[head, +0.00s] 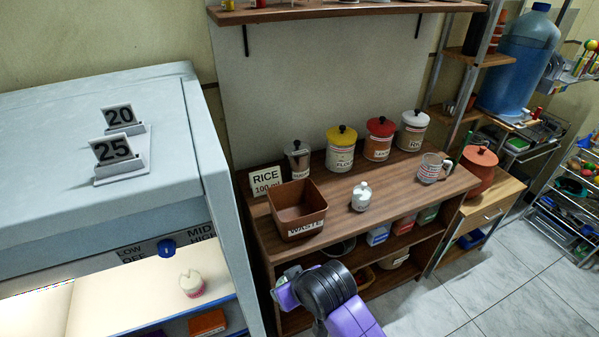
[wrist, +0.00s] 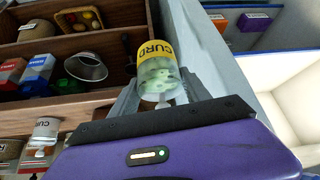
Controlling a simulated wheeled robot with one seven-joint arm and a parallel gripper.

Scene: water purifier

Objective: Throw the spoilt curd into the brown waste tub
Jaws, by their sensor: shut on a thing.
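The curd jar (wrist: 160,74) shows in the wrist view, with a yellow band lettered CURD and pale contents with green patches. My gripper (wrist: 158,98) is shut on it, with a finger at each side. In the head view my purple and black arm is at the bottom middle; the jaws and the curd are hidden there. The brown waste tub (head: 304,229), labelled WASTE, stands on the left of the wooden counter. It is open-topped and looks empty. The held curd is apart from the tub.
A RICE sign (head: 266,182), metal canister (head: 297,160), several lidded canisters, a small white jar (head: 361,198) and a mug (head: 433,168) stand around the counter. Left is the open fridge (head: 212,190), with a white-and-pink cup (head: 192,284) inside.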

